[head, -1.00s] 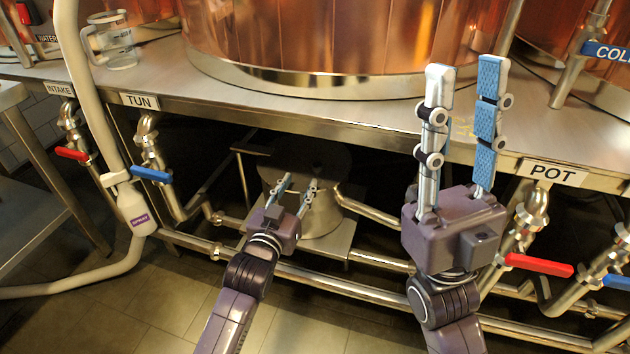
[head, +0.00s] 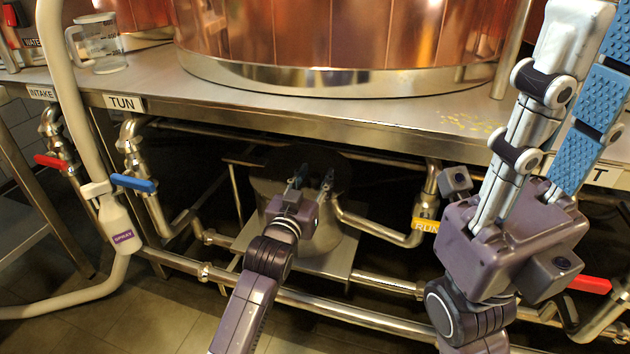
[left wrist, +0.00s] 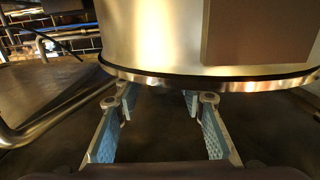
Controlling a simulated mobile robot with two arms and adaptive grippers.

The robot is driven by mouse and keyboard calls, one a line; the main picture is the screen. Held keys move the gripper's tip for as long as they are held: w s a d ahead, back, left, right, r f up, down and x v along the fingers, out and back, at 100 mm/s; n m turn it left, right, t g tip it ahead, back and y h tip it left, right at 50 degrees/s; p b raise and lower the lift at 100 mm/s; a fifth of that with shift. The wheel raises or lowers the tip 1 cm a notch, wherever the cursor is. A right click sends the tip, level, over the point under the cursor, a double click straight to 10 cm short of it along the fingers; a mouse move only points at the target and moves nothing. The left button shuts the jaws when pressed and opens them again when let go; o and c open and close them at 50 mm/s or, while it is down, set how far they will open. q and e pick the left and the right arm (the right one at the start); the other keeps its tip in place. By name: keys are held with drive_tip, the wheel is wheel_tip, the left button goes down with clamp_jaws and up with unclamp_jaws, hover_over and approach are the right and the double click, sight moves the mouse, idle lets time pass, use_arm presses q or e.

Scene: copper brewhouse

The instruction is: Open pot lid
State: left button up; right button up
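No pot lid can be made out in either view. A large copper vessel (head: 340,40) with a steel base ring stands on the steel bench in the head view; its top is out of frame. My left gripper (head: 312,174) is under the bench, in front of a grey steel cylinder (head: 318,238). In the left wrist view its blue-padded fingers (left wrist: 160,98) are apart and empty, close to a pale metal cylinder (left wrist: 155,35) with a dark-edged rim. My right gripper (head: 598,40) is raised large at the right, fingers apart and empty, tips partly cut off.
The steel bench (head: 300,118) runs across above pipes with red and blue valve handles. A pale hose (head: 70,110) hangs at the left near a glass jug (head: 98,45). The right gripper hides most of the POT label.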

use_arm(q)
clamp_jaws()
idle(0.3)
idle(0.3)
